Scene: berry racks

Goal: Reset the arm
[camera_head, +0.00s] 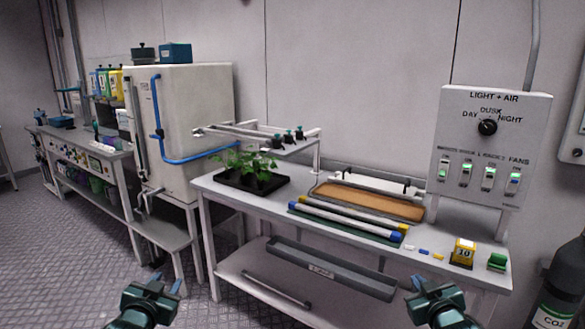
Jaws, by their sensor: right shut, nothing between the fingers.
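My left gripper (165,282) is at the bottom left of the head view, over the floor in front of the benches. It is empty as far as I can see; how far its fingers are apart is unclear. My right gripper (414,287) is at the bottom right, in front of the near bench. It is shut with nothing visible in it. Both grippers are apart from the bench and its objects. The rest of both arms is cut off by the frame's bottom edge.
The bench (225,194) carries a plant tray (235,183), tubes (345,221), a brown-topped tray (370,201) and a yellow box (463,252). A grey trough (330,268) hangs at its front. A control panel (520,130) stands at right, near a gas cylinder (562,285). Floor (75,245) at left is clear.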

